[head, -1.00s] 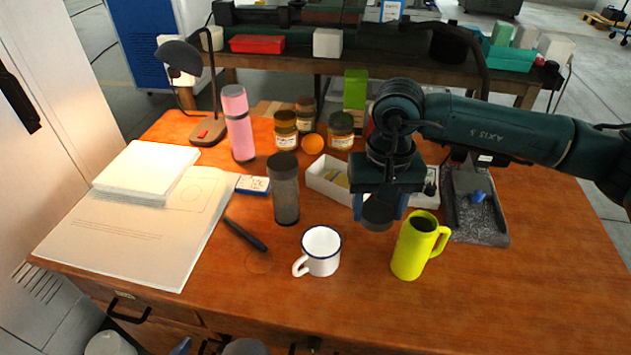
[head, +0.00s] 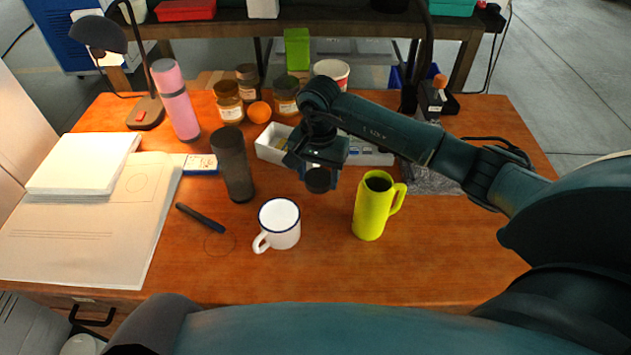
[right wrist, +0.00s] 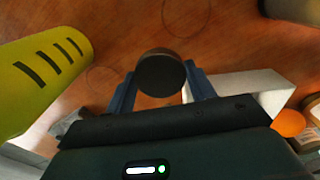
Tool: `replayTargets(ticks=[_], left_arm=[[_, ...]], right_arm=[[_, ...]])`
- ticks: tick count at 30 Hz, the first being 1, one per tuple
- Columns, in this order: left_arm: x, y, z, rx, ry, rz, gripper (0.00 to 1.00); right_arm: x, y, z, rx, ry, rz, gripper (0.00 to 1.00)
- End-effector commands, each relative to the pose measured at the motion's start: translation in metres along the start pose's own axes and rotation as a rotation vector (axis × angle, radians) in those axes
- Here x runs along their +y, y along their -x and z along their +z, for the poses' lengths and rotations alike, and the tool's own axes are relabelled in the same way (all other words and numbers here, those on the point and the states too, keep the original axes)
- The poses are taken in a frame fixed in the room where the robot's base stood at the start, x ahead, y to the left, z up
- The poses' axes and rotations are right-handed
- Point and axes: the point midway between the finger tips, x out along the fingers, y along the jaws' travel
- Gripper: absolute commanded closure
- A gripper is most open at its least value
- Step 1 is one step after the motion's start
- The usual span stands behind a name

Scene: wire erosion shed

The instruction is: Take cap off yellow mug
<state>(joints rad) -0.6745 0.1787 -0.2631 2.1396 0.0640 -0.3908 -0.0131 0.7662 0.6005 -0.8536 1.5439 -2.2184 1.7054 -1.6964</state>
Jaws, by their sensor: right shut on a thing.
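The yellow mug (head: 371,213) stands upright on the wooden table in the head view, its handle to the right. Its top shows a dark opening with no cap on it. My right gripper (head: 319,176) is left of the mug and a little behind it, apart from it. It is shut on a dark round cap (head: 318,182). In the right wrist view the cap (right wrist: 161,74) sits between the two fingers, and the side of the yellow mug (right wrist: 42,78) shows at the left. My left gripper is not in view.
A white enamel mug (head: 280,226) stands front left of the cap, and a dark grey tumbler (head: 232,165) is farther left. A white tray (head: 271,146) lies behind the gripper. A pen (head: 200,217) and papers (head: 95,235) lie left. The table's front right is clear.

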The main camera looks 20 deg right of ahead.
Motion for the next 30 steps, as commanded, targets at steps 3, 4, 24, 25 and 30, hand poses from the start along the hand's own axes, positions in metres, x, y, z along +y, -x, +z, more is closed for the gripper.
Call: replayTargets(ticks=[3,4,24,25,30], left_arm=[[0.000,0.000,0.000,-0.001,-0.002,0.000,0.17],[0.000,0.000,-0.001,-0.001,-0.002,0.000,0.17],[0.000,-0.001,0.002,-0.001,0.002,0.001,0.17],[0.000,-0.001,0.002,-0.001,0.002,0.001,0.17],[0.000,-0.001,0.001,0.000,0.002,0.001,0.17]], right_arm=[[0.000,-0.009,0.000,0.000,0.001,-0.001,0.73],[0.000,-0.013,0.001,-0.002,0.002,0.000,0.73],[0.000,-0.041,0.000,0.001,0.003,-0.001,0.37],[0.000,-0.041,0.000,0.001,0.003,-0.001,0.34],[0.000,-0.041,0.000,0.001,0.003,-0.001,0.24]])
